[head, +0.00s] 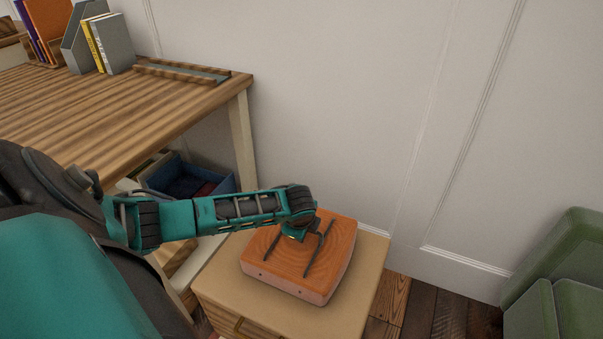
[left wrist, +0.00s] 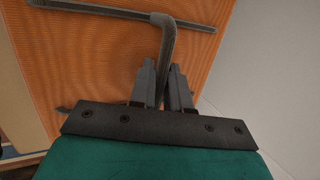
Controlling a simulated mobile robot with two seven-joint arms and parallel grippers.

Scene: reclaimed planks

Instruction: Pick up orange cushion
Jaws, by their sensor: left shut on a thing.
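The orange cushion (head: 315,245) is a square, box-like block with a wood-ring pattern on top and dark grey straps across it. It appears to rest flat on a small tan-topped cabinet (head: 225,285). My left gripper (head: 295,234) reaches down onto its top. In the left wrist view, the cushion (left wrist: 95,70) fills much of the picture, and my left gripper (left wrist: 166,72) is shut on a grey strap-like piece (left wrist: 168,38) of it. The fingertips are partly hidden by the arm in the head view. My right gripper is not in view.
A wooden desk (head: 120,105) stands at left, with books (head: 105,45) and a dark tray (head: 190,72) on it. A blue bin (head: 190,180) sits beneath. The white wall (head: 340,100) is close behind the cabinet. A green chair (head: 560,280) stands at right, with wooden floor (head: 440,305) between.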

